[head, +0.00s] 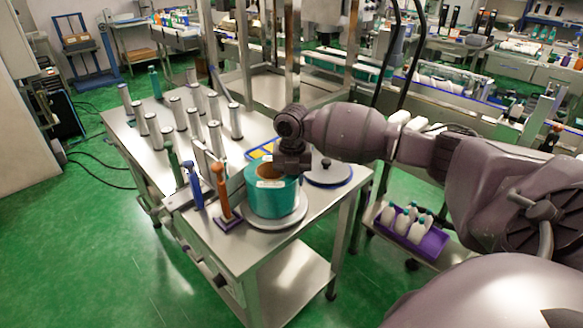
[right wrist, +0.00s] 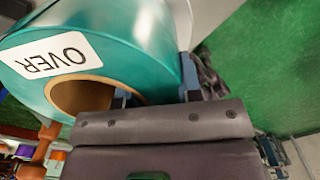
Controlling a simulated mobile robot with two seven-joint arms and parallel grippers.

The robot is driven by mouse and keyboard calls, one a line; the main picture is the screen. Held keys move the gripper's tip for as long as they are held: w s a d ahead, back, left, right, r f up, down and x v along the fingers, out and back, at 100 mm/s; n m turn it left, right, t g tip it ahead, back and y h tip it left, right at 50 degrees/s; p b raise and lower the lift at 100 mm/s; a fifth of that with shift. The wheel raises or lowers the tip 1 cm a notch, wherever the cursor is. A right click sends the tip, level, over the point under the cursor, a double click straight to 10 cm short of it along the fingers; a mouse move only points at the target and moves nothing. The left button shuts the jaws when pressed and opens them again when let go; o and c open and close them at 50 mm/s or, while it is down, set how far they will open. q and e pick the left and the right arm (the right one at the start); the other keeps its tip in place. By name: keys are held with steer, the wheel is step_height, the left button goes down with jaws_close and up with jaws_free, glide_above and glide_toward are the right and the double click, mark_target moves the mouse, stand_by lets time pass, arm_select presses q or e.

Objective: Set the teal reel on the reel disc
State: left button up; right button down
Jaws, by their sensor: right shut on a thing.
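The teal reel (head: 268,200) has a brown cardboard core and a white label; in the right wrist view it fills the upper left (right wrist: 150,45), with the label reading OVER. It is over a pale grey round disc (head: 283,223) at the table's near corner. I cannot tell whether it rests on that disc or hangs just above it. My right gripper (head: 288,172) comes down from above and is shut on the reel's wall, one finger in the core and one outside. A second disc with a blue rim and black knob (head: 342,180) is behind to the right. My left gripper is not in view.
The steel table (head: 310,212) also carries several grey upright cylinders (head: 215,138), a blue-handled tool (head: 195,186) and an orange-handled tool (head: 221,185) close left of the reel. A purple tray of white bottles (head: 428,245) is on a lower shelf to the right.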

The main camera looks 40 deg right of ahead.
steer(key=shift+w, duration=0.1)
stand_by(0.3)
steer(key=c, duration=0.8)
jaws_free()
steer(key=shift+f, duration=0.15)
step_height(320, 180, up, 11)
steer(key=shift+f+p, duration=0.2)
steer(key=shift+p, duration=0.5)
steer(key=shift+r, duration=0.75)
steer(key=shift+s, duration=0.2)
